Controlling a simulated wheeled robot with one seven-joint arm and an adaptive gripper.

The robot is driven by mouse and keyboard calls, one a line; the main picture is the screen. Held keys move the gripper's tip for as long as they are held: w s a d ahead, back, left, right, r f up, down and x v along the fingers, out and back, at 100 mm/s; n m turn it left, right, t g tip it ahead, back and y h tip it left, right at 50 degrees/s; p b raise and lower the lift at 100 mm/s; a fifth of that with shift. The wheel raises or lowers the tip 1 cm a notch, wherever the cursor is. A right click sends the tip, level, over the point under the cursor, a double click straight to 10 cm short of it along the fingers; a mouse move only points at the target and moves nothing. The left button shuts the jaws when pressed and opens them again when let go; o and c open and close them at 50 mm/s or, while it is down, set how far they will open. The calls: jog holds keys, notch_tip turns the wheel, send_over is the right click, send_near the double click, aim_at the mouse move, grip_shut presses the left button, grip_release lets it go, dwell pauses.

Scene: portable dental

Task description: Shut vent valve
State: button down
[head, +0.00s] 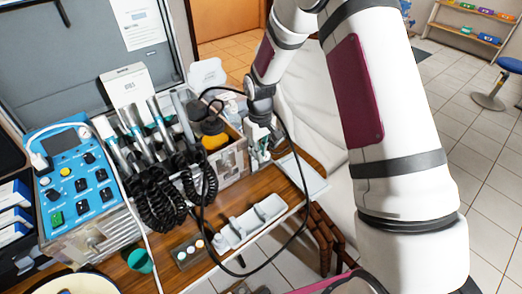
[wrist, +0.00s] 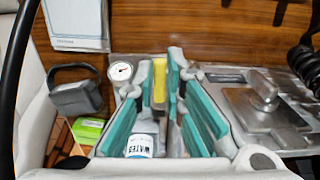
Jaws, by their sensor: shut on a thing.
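In the wrist view my gripper (wrist: 160,70) shows its two grey fingers with teal pads close together at the tips. A narrow yellow piece (wrist: 159,82), which looks like the vent valve's handle, stands between the fingertips, and the gripper appears shut on it. The valve's body is hidden by the fingers. A round white pressure gauge (wrist: 120,72) is just left of the fingertips. In the head view my gripper (head: 262,128) is at the right end of the equipment case, and the valve cannot be made out there.
A water bottle (wrist: 140,146) shows between the fingers. A metal block with a knob (wrist: 265,92) is at right; a dark grey handled item (wrist: 76,92) is at left. In the head view, a blue control unit (head: 72,175), coiled hoses (head: 160,200) and a grey tray (head: 250,222) crowd the wooden top.

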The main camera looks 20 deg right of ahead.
dwell(0.4)
jog(key=c, duration=1.7)
grip_release()
jog(key=shift+o, duration=0.2)
jog(key=shift+r, duration=0.1)
notch_tip(320, 180, up, 12)
